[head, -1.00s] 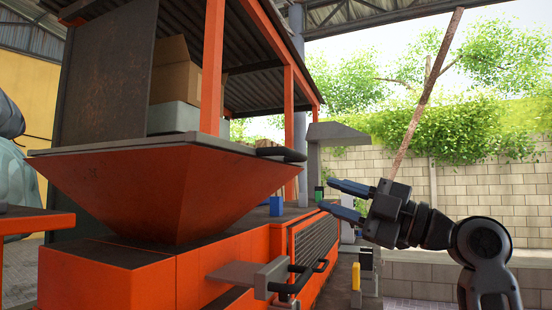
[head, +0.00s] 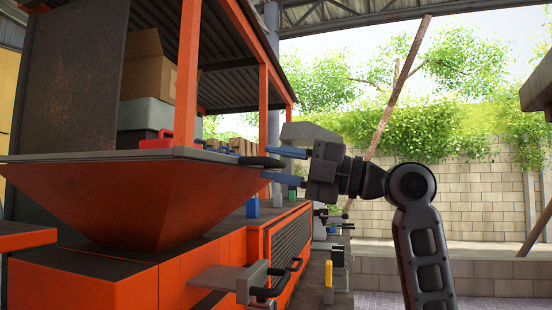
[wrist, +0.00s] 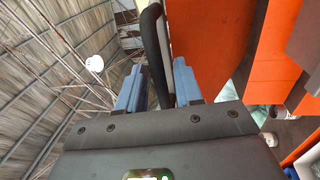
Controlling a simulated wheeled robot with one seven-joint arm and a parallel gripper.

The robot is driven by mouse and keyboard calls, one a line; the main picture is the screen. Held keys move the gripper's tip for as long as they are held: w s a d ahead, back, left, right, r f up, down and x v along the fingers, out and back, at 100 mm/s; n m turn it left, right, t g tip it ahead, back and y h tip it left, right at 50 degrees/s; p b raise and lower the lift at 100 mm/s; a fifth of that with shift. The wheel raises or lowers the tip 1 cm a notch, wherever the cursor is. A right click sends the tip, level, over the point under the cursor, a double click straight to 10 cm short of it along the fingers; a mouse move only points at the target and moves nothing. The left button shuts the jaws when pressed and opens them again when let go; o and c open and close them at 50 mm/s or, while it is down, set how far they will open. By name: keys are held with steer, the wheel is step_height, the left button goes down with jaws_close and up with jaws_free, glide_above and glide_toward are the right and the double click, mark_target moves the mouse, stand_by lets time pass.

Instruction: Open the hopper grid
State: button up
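The orange hopper (head: 140,200) fills the left of the head view, with a thin grey lid or grid edge (head: 90,157) lying flat across its top. A black bar handle (head: 248,162) sticks out at the grid's right end. My gripper (head: 271,165) is at that handle, its blue fingers above and below it in the head view. In the wrist view the handle (wrist: 155,45) runs between the two fingers (wrist: 157,85), with gaps beside it. The fingers are open and do not appear closed on it. The grid's upper face is mostly hidden.
A red handle (head: 157,141) sits over the hopper's far side. A cardboard box (head: 148,70) and grey bin stand behind. An orange post (head: 186,80) rises at the hopper. Below are a grey bracket with a black handle (head: 268,292) and a vent grille (head: 290,240). The right side is open.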

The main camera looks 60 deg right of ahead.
steer(key=shift+w+a, duration=0.15)
steer(key=shift+w, duration=0.1)
jaws_close()
stand_by(0.5)
